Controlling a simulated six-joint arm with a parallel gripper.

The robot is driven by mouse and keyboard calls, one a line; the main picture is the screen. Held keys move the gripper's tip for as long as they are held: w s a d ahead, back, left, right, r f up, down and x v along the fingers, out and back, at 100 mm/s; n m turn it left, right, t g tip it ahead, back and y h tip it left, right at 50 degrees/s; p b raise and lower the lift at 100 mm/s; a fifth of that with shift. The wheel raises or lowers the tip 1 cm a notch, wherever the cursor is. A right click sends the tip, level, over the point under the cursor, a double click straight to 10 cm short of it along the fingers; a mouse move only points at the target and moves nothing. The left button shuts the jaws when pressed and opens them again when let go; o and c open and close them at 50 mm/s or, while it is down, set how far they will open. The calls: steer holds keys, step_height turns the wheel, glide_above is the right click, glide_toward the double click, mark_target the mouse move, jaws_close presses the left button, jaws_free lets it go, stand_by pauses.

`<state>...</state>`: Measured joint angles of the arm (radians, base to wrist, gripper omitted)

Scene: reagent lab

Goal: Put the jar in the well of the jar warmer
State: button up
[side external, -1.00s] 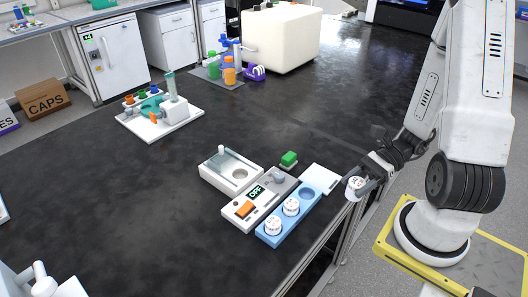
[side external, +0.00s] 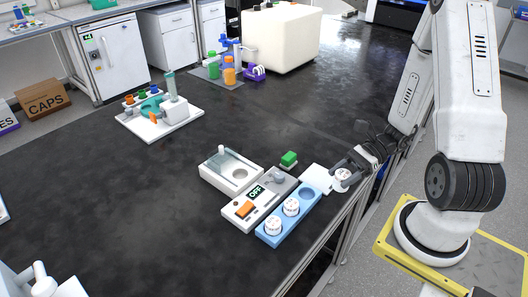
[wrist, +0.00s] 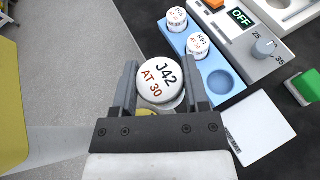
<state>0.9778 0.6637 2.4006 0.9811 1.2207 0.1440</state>
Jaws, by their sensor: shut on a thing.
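My gripper (side external: 350,168) is shut on a white-lidded jar (side external: 343,176), with a finger on either side. In the wrist view the gripper (wrist: 161,66) holds the jar (wrist: 160,82), and its lid reads "J42 AT 30". The jar is above the table's near edge, by the white card. The jar warmer's control panel (side external: 233,217) has an orange switch (side external: 244,209), a display reading "OFF" and a grey knob (wrist: 263,48) between marks 25 and 35. Behind the panel is a white block (side external: 218,180) with a round well (side external: 239,174) and a clear cover with a knob at its back.
A blue rack (side external: 291,223) holds two white-lidded jars (side external: 291,207) and has one empty hollow (side external: 307,193). A white card (wrist: 257,132) lies beside it. A green block (side external: 289,158) stands behind.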

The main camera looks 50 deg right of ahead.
steer(key=w+f, duration=0.3)
steer(key=w, duration=1.3)
steer(key=w+a, duration=0.7)
steer(key=w, duration=0.5)
steer(key=shift+w, duration=0.25)
steer(key=shift+f, duration=0.35)
steer(key=shift+f, duration=1.6)
steer(key=shift+f, duration=1.45)
steer(key=o, duration=1.3)
steer(key=shift+o, duration=0.2)
steer(key=shift+s+f, duration=0.1)
